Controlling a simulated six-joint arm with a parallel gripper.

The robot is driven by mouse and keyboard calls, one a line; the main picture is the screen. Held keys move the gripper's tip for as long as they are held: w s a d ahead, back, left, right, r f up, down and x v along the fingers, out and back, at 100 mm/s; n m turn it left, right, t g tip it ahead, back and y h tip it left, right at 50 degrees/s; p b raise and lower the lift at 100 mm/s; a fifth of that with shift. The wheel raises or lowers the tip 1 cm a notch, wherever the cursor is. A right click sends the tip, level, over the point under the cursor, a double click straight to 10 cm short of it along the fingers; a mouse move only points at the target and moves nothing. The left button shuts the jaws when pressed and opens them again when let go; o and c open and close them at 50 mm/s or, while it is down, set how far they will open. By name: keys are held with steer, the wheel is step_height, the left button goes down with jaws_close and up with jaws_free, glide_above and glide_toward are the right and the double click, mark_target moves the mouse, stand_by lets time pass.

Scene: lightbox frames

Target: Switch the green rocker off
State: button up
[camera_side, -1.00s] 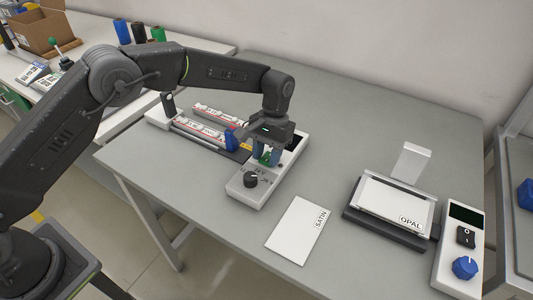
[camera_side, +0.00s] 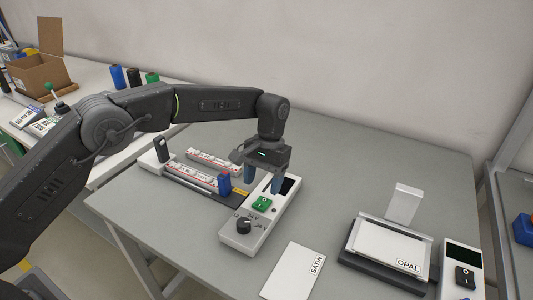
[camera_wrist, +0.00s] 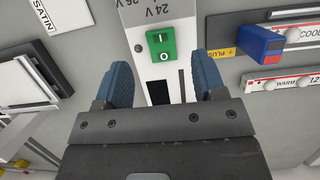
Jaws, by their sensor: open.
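The green rocker (camera_side: 262,204) sits on a pale control box (camera_side: 258,230), between a black knob (camera_side: 243,226) and a dark display (camera_side: 289,185). In the wrist view the rocker (camera_wrist: 161,43) carries an I at its upper end and an O at its lower end. I cannot tell surely which end is pressed in. My gripper (camera_side: 263,181) is open and empty, its blue fingers pointing down above the display end of the box. In the wrist view the fingers (camera_wrist: 163,82) are spread apart, and the rocker lies beyond them, untouched.
A blue slider block (camera_side: 224,184) on a rail with printed strips stands close left of the box. A SATIN card (camera_side: 293,272) lies to the right. Further right are an OPAL panel (camera_side: 385,245) and a second box with a black rocker (camera_side: 465,277).

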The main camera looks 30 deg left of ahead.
steer(key=v, duration=0.8)
steer(key=shift+r, duration=0.25)
steer(key=shift+w, duration=0.1)
step_height(320, 180, up, 10)
steer(key=t, duration=0.2)
glide_above(267, 198)
steer(key=s+a, duration=0.3)
steer(key=a, duration=0.3)
steer(key=s+a+r+t, duration=0.3)
steer(key=s+a+r, duration=0.25)
steer(key=s, duration=0.35)
steer(key=s+a+f+t, duration=0.2)
steer(key=s+a+f, duration=0.1)
steer(key=s, duration=0.7)
steer(key=s+a+f+t, duration=0.2)
steer(key=s+f, duration=0.3)
steer(key=s, duration=0.4)
steer(key=shift+s+a, duration=0.4)
steer(key=shift+a, duration=0.05)
